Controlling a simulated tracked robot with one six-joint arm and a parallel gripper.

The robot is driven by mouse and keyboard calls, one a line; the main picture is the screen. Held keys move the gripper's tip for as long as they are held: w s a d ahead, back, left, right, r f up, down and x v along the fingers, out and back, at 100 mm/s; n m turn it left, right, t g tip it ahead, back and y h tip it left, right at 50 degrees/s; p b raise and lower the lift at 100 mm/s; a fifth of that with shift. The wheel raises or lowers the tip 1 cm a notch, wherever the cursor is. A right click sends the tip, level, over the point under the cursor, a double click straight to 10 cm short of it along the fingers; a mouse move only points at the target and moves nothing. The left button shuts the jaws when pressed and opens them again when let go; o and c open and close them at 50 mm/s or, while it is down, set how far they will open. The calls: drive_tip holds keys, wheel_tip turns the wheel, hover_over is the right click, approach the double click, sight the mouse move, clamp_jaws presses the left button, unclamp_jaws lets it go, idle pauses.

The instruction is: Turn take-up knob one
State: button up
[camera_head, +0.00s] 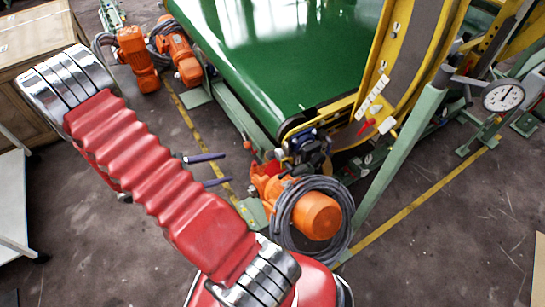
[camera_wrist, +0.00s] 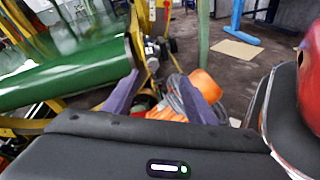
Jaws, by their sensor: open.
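My gripper (camera_head: 226,168) shows in the head view as two dark purple fingers, spread apart and empty. They point right toward the corner of the green belt machine (camera_head: 290,50). In the wrist view my gripper (camera_wrist: 166,78) is open, with the belt's end roller and a cluster of small fittings beyond and between the fingers. A dark blue and black fitting cluster (camera_head: 308,148) sits at the belt's near corner, apart from the fingers. I cannot single out take-up knob one within it; it is too small or hidden.
An orange motor (camera_head: 316,216) with a coiled grey cable (camera_head: 283,228) stands below the belt corner. A green post (camera_head: 400,150) and a yellow curved frame (camera_head: 425,50) rise to its right. A dial gauge (camera_head: 503,95) is at the far right. Floor at lower right is clear.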

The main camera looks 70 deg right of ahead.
sight(277, 155)
drive_tip(key=s+d+f+n+h, duration=0.3)
drive_tip(key=d+f+n, duration=0.1)
drive_tip(key=f, duration=0.4)
drive_tip(key=shift+s+d+f+h, duration=0.2)
drive_tip(key=shift+s+f+h, duration=0.1)
drive_tip(key=shift+s+f, duration=0.1)
drive_tip(key=shift+x, duration=6.85)
drive_tip(key=shift+s+a+r, duration=0.1)
drive_tip(key=shift+r, duration=0.05)
drive_tip(key=shift+c, duration=0.4)
drive_tip(key=c, duration=0.9)
drive_tip(key=shift+d, duration=0.2)
drive_tip(key=shift+c, duration=0.3)
drive_tip(key=shift+a, duration=0.15)
